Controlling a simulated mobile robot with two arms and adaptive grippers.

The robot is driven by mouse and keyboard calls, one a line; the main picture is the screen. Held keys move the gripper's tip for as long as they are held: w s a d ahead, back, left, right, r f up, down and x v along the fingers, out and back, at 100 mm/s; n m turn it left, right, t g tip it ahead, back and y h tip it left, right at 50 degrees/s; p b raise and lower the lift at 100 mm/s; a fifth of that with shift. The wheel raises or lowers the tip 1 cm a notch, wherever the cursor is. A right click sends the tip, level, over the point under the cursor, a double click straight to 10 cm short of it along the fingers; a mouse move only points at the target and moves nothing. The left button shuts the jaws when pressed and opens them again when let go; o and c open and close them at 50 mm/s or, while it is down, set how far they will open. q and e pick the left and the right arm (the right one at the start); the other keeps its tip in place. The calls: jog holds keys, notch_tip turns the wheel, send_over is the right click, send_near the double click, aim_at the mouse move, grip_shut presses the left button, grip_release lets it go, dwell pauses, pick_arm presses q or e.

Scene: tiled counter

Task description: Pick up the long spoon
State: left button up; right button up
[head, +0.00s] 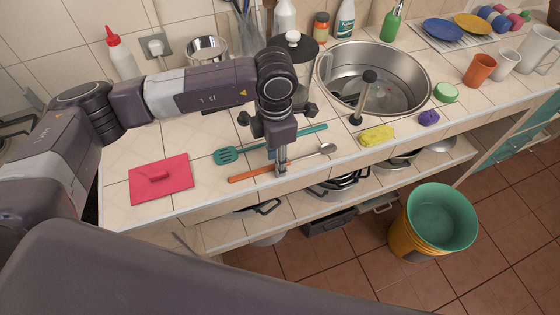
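The long spoon (300,160) lies on the front part of the tiled counter, with an orange handle to the left and a round metal bowl to the right. My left gripper (281,167) points down over the middle of the spoon, at the handle's right part. Its fingers hide a short piece of the spoon. The fingers look close together, but whether they are shut on the spoon I cannot tell. My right gripper is not in view.
A teal slotted turner (229,155) lies just behind the spoon. The sink (390,95), a yellow sponge (377,135) and a dark-topped upright thing (363,98) are to the right. The counter's front edge is close.

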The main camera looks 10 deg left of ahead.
pick_arm(q)
grip_shut()
jog(key=shift+r, duration=0.1)
